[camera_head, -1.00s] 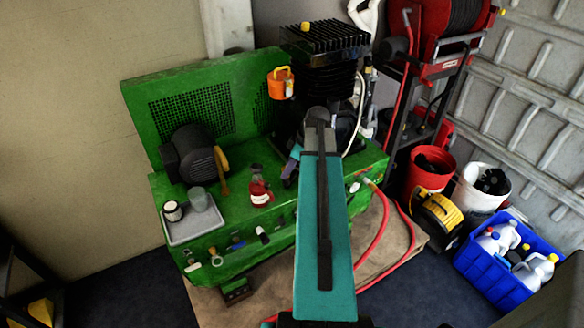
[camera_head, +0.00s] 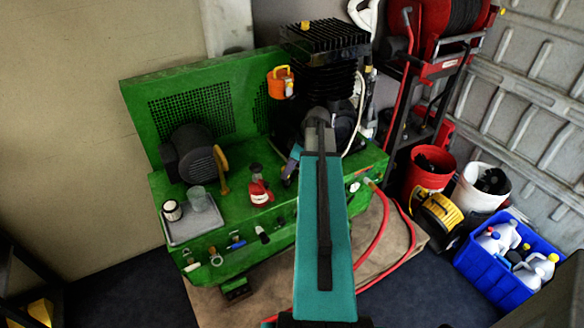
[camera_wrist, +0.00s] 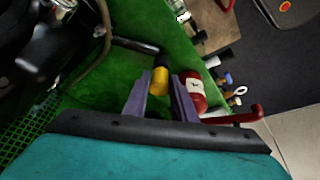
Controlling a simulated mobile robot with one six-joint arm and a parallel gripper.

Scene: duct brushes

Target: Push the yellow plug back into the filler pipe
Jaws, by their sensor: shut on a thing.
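The yellow plug (camera_wrist: 160,80) sits between the two purple fingertips of my gripper (camera_wrist: 160,98) in the wrist view, and my gripper is shut on it. Just beyond the plug is the dark end of a black pipe (camera_wrist: 135,45), which looks like the filler pipe, above the green deck. The plug appears in line with or against this dark end; I cannot tell how deep it sits. In the head view my gripper (camera_head: 292,163) is partly hidden by my arm, and the plug is not visible there.
A red bottle (camera_wrist: 195,90) stands close to the right finger; it also shows in the head view (camera_head: 259,190). The green compressor frame (camera_head: 165,190) carries a motor (camera_head: 190,152), a grey tray (camera_head: 195,225) and an orange container (camera_head: 281,82). Knobs line the front edge.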

